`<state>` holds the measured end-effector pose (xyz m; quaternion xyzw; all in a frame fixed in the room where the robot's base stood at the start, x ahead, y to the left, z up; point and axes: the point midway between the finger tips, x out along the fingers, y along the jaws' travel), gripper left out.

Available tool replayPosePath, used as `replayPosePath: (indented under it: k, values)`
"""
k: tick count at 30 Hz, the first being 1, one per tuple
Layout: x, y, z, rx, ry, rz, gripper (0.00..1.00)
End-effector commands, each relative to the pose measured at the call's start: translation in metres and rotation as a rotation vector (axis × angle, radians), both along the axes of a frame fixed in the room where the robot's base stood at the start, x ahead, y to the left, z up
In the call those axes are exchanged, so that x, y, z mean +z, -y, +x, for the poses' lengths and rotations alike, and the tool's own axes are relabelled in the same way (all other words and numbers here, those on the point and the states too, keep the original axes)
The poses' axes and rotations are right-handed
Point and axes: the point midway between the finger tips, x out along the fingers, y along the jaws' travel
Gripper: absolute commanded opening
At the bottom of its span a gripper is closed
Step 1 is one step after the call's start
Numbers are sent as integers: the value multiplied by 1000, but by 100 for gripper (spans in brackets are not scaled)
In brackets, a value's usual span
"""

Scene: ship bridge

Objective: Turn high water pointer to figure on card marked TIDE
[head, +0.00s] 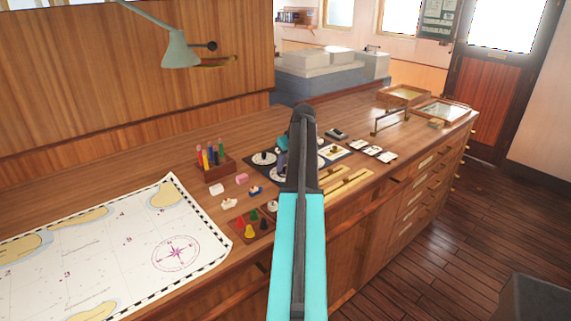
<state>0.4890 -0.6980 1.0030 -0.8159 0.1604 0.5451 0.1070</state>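A dark board with white round dials (262,158) lies on the wooden counter, partly hidden by my arm. Another dial (332,152) with a pointer shows just right of the arm. I cannot tell which dial carries the high water pointer, nor read its setting.
A chart (110,255) covers the counter's left part. A pen block (216,166), small coloured pieces (250,222), brass rulers (348,182) and glass-topped boxes (443,111) stand around the board. A lamp (180,50) hangs above. Open floor lies right of the drawers.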

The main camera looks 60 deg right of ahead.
Motion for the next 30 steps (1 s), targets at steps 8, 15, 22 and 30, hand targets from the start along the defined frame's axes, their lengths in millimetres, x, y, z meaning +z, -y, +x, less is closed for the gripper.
replayPosePath:
  k: [8, 15, 22, 30]
  values:
    - [0, 0, 0, 1, 0, 0, 24]
    - [0, -5, 1, 3, -1, 1, 0]
    - [0, -4, 3, -13, -1, 3, 0]
    - [0, -5, 4, -107, -1, 1, 0]
